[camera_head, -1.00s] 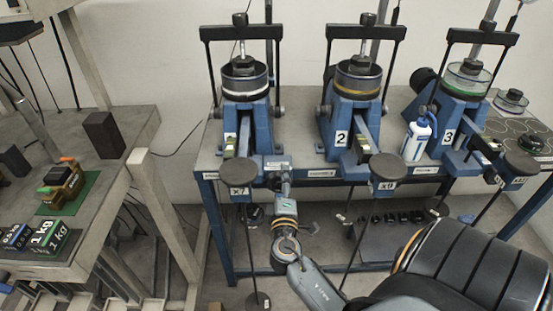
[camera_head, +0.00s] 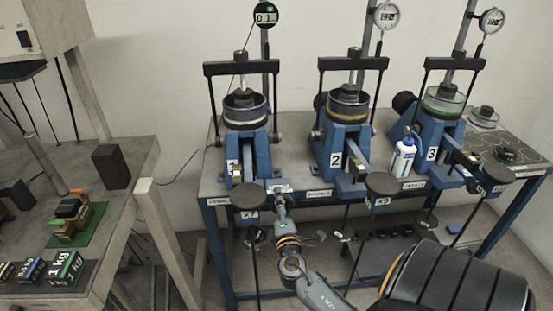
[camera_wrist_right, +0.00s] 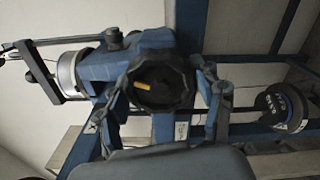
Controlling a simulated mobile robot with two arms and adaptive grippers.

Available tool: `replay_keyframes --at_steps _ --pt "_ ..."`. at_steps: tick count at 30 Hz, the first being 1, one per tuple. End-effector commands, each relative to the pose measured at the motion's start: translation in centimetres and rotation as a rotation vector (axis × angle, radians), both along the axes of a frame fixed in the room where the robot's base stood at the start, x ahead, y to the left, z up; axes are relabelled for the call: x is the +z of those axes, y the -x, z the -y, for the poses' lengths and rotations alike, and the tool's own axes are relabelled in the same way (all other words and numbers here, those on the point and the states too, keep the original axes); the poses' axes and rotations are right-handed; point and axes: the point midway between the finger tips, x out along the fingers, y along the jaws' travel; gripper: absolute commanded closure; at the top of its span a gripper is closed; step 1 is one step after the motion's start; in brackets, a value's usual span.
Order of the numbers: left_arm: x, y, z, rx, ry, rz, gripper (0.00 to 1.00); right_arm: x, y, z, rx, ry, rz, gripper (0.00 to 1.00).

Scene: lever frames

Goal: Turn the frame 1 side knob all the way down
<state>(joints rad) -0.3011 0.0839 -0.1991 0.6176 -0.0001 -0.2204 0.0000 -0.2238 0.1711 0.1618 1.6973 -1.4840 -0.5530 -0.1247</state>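Frame 1 (camera_head: 243,158) is the blue lever frame at the left of the bench, with a silver-white ring on top. My right gripper (camera_head: 279,190) is low at its front right in the head view. I cannot make out the side knob there. In the right wrist view, the black lobed side knob (camera_wrist_right: 162,92) with a yellow mark sits in the middle. The fingers of my right gripper (camera_wrist_right: 163,72) stand apart on either side of it, open. I cannot tell whether they touch its rim. My left gripper is not in view.
Frame 2 (camera_head: 346,150) and frame 3 (camera_head: 436,140) stand to the right on the same bench, with a white bottle (camera_head: 404,157) between them. Round dark weight plates hang in front of the frames. A grey table (camera_head: 125,208) with small weights stands at the left.

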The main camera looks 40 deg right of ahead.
Motion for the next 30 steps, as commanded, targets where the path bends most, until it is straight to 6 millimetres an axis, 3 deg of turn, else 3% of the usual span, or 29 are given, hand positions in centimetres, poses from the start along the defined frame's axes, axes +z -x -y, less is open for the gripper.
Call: replay_keyframes --at_steps 1,2,8,13,30 --pt "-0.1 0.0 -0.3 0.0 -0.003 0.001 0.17 -0.4 -0.1 -0.6 0.008 -0.01 -0.001 0.21" --pt "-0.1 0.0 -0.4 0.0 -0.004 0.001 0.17 -0.4 0.0 -0.6 0.007 -0.01 -0.001 0.15" --pt "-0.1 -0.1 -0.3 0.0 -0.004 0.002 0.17 -0.2 0.0 -0.4 0.002 -0.008 0.002 0.15" --pt "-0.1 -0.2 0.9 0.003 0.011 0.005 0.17 -0.2 0.2 -0.5 0.001 -0.008 0.003 0.15" --pt "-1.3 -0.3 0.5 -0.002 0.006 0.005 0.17 -0.1 4.7 -4.0 -0.001 -0.007 0.005 0.15"
